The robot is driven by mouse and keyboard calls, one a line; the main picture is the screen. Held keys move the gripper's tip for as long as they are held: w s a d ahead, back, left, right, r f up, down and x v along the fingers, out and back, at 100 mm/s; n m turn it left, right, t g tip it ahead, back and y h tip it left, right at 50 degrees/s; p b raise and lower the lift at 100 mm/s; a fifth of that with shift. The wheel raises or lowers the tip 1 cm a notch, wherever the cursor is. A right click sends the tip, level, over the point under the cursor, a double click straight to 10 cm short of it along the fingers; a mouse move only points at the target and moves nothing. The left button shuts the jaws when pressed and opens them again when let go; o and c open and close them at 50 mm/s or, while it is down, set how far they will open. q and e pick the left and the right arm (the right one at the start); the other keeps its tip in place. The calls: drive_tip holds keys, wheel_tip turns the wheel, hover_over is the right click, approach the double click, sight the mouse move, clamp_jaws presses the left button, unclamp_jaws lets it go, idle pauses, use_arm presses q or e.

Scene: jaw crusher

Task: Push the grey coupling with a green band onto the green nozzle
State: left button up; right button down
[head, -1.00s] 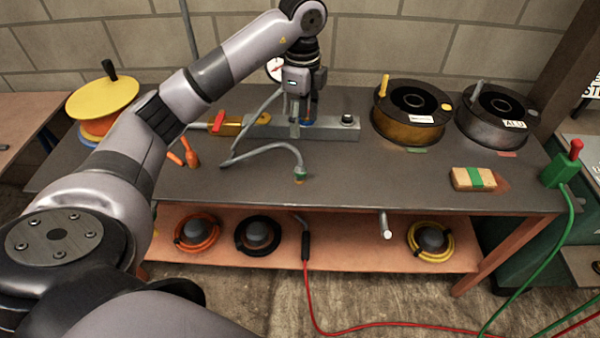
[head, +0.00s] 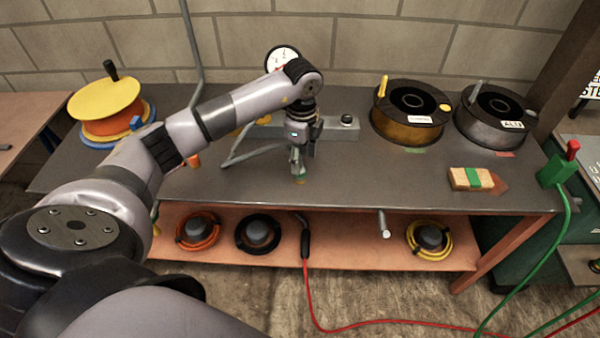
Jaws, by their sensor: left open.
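The grey hose (head: 238,160) runs forward from the block at the back of the bench. Its end, the small coupling with a green band (head: 300,180), is at the bench's front middle and is mostly covered by my left gripper. My left gripper (head: 298,171) points down with open jaws, right at the coupling. I cannot tell whether the fingers touch it. The grey block (head: 338,130) stands behind the gripper; I cannot make out the green nozzle, and my gripper and wrist cover part of the block. My right gripper is not in view.
A gauge (head: 283,58) stands behind my forearm. A brown reel (head: 408,125) and a dark reel (head: 493,125) stand at the back right. A wooden block with a green stripe (head: 470,178) lies at right. The bench top (head: 390,180) between is clear.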

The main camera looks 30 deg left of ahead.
use_arm(q)
drive_tip(key=f, duration=0.2)
drive_tip(key=f+p, duration=0.1)
drive_tip(key=f, duration=0.1)
drive_tip(key=shift+s, duration=0.35)
drive_tip(key=shift+f, duration=0.65)
drive_tip(key=c, duration=1)
drive_tip(key=shift+r, duration=0.15)
drive_tip(key=shift+c, duration=0.3)
wheel_tip(320, 180, up, 20)
drive_tip(key=b, duration=0.1)
